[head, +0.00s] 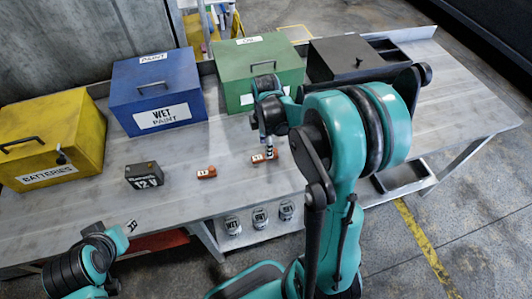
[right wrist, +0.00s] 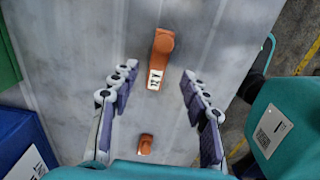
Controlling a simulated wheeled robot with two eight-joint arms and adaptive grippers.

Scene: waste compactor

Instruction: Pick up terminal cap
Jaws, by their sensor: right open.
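Two small orange terminal caps lie on the grey metal bench. The right one (head: 259,158) has a white label and is partly hidden by my right gripper (head: 268,143). It also shows in the right wrist view (right wrist: 162,45), with the label toward me. The left cap (head: 206,172) lies apart from it, and shows in the right wrist view (right wrist: 146,144) near the bottom. My right gripper (right wrist: 158,72) is open and empty, pointing down at the right cap, with fingertips spread to both sides of its labelled end.
A black 12 V battery (head: 144,175) stands left of the caps. Yellow (head: 40,135), blue (head: 157,92) and green (head: 235,70) boxes and a dark box (head: 340,58) line the back of the bench (head: 225,205). Paint cans (head: 259,217) sit below its front edge.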

